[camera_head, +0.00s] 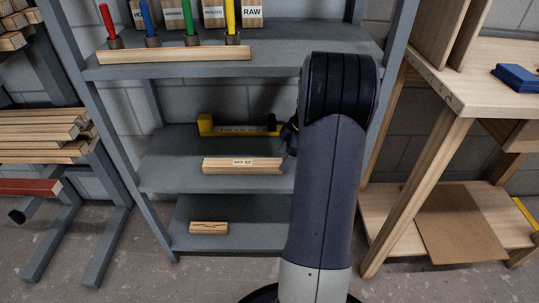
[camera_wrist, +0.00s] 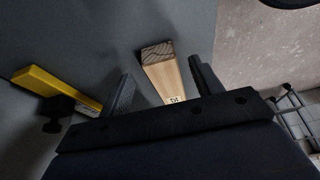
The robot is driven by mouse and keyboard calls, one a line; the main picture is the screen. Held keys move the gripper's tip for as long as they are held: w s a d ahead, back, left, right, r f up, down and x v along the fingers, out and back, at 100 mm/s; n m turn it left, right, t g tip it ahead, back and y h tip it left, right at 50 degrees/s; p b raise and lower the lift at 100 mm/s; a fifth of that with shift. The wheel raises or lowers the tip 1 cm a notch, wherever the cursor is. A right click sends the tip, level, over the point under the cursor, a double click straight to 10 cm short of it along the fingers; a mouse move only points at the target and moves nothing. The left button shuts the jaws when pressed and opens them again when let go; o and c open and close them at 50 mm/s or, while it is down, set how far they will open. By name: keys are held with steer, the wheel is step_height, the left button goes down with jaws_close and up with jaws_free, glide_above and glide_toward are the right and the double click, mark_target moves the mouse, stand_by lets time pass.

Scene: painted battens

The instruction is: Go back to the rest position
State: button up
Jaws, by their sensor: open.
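My gripper (camera_wrist: 160,67) is open in the wrist view, with its two dark fingers apart. A pale wooden batten (camera_wrist: 165,72) with a small label shows between the fingers in the picture, with a gap on each side. In the head view my arm hides most of the gripper, which is at the middle shelf (camera_head: 165,178). The labelled batten (camera_head: 230,165) lies along that shelf's front, its right end close to my arm.
A yellow tool (camera_head: 206,125) with a dark end lies behind the batten; it also shows in the wrist view (camera_wrist: 40,80). Colored upright sticks (camera_head: 190,20) stand on the upper shelf. A short block (camera_head: 208,228) lies on the lowest shelf. A wooden workbench (camera_head: 480,75) stands right.

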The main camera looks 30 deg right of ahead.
mark_target(243, 162)
steer(key=shift+s+d, duration=0.15)
steer(key=shift+d, duration=0.1)
steer(key=w+a, duration=0.3)
steer(key=a, duration=0.2)
steer(key=w+a, duration=0.2)
steer(key=a, duration=0.1)
steer(key=shift+w+a+p, duration=0.25)
steer(key=shift+w+p, duration=0.05)
steer(key=shift+w, duration=0.05)
steer(key=w+a+f+b, duration=0.1)
steer(key=a+f, duration=0.1)
steer(key=f, duration=0.1)
steer(key=shift+w+a+b, duration=0.25)
steer(key=shift+w+b, duration=0.1)
steer(key=shift+b, duration=0.05)
steer(key=shift+r+p, duration=0.7)
steer(key=shift+r, duration=0.55)
steer(key=shift+f, duration=0.1)
